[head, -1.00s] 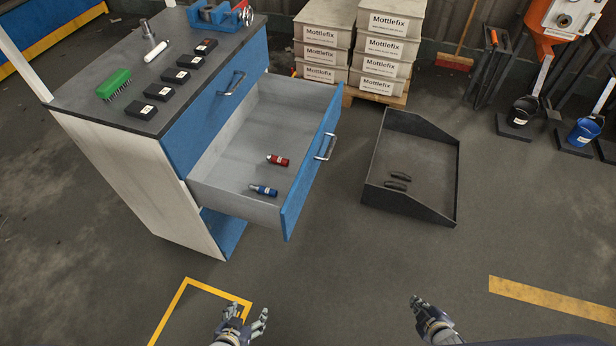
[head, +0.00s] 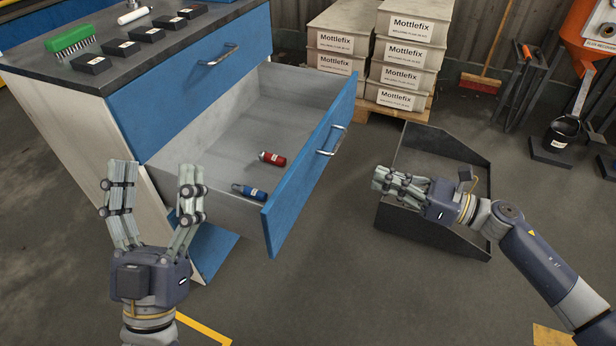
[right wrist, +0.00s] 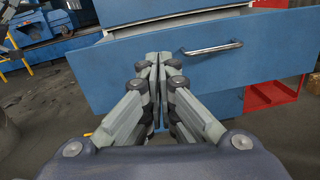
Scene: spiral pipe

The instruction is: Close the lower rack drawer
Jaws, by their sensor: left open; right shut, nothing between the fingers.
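The lower drawer (head: 312,165) of the blue and white cabinet is pulled out, with a red cylinder (head: 272,158) and a blue cylinder (head: 249,191) lying inside. Its bar handle (head: 332,140) is on the blue front, which also shows in the right wrist view (right wrist: 220,75). My left gripper (head: 152,170) is open and empty, in front of the cabinet's side, left of the drawer. My right gripper (head: 378,181) is shut and empty, right of the drawer front and pointing toward it. In the right wrist view its fingertips (right wrist: 152,58) overlap the drawer front; contact cannot be told.
The upper drawer (head: 200,80) is shut. On the worktop (head: 170,47) are a green brush (head: 69,39) and several black blocks. A dark open tray (head: 440,145) lies on the floor under my right arm. Stacked boxes (head: 405,55) stand behind.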

